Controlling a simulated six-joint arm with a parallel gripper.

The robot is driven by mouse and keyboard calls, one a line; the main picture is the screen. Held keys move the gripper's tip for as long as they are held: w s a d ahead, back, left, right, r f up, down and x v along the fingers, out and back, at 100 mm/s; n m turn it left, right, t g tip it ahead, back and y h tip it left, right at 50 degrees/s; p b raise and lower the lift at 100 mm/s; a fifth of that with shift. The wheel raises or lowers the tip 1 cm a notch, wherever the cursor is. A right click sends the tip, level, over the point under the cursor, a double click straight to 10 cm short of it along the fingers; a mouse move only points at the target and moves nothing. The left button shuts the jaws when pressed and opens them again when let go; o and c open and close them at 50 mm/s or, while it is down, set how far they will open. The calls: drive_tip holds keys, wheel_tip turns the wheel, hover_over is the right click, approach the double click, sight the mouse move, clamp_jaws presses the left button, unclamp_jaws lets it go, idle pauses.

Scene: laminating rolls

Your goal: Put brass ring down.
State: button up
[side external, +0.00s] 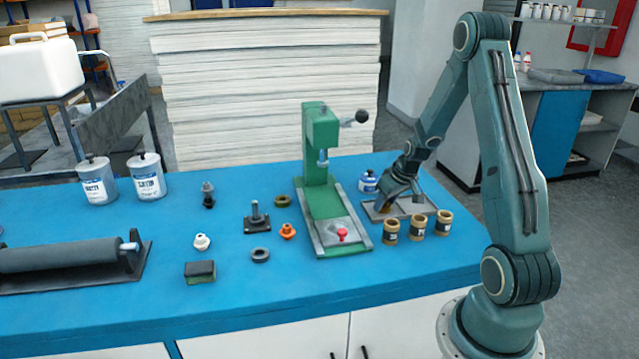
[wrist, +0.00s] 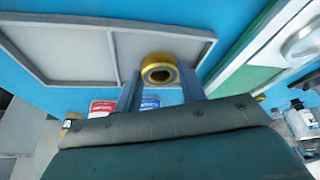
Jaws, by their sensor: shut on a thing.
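The brass ring (wrist: 160,59) is between the two fingers of my gripper (wrist: 159,76) in the wrist view, with its hole facing the camera. My gripper is shut on it. In the side external view my gripper (side external: 388,204) points down over the grey divided tray (side external: 373,213), and only a small brassy patch of the ring (side external: 385,208) shows by the fingers. In the wrist view the ring overlaps the tray's edge (wrist: 70,80) near its right end. I cannot tell whether the ring touches the tray floor.
Small brown jars (side external: 416,225) stand just in front of the tray. A blue-and-white bottle (side external: 368,182) stands behind it. A green press (side external: 320,150) with a lever is to the left. Another ring (side external: 283,201), a dark ring (side external: 260,255) and an orange part (side external: 288,231) lie beyond it.

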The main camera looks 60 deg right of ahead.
drive_tip(key=shift+f, duration=0.2)
drive_tip(key=o, duration=1.1)
drive_tip(key=shift+c, duration=0.2)
drive_tip(key=v, duration=1.2)
drive_tip(key=shift+r, duration=0.15)
